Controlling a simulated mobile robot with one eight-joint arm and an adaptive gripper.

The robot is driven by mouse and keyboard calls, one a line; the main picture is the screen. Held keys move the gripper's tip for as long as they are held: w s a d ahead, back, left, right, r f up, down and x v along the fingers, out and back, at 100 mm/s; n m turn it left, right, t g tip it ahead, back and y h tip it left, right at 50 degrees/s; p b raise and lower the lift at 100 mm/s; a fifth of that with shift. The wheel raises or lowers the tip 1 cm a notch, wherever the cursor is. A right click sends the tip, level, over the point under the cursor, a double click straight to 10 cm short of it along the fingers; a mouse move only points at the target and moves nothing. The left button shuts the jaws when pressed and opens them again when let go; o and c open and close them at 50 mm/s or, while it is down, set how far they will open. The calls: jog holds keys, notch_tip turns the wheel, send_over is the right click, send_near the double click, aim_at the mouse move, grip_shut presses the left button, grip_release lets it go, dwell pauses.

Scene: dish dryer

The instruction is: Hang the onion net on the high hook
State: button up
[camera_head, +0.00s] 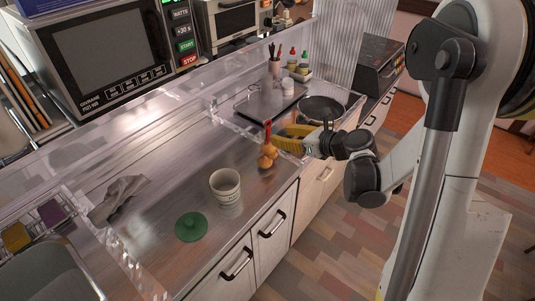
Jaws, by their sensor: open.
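The onion net (267,157) holds several brown onions below a red top. It shows on the steel counter near its front edge, in the middle of the view. My gripper (308,143) is to the right of the net, over the counter's front edge. It is open, with a visible gap between it and the onions. Its fingertips are small and hard to make out against a yellow object (286,143). I cannot make out the high hook in this view.
A white cup (225,185) and a green lid (191,227) stand left of the net. A grey cloth (118,198) lies farther left. A dark pan (321,108) and a tray (269,101) are behind. Clear panels edge the counter (165,185).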

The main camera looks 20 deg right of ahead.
aim_at(269, 133)
jog(key=b+x, duration=0.2)
jog(key=x, duration=0.5)
jog(key=shift+f+b, duration=0.1)
jog(key=shift+b, duration=0.25)
grip_shut()
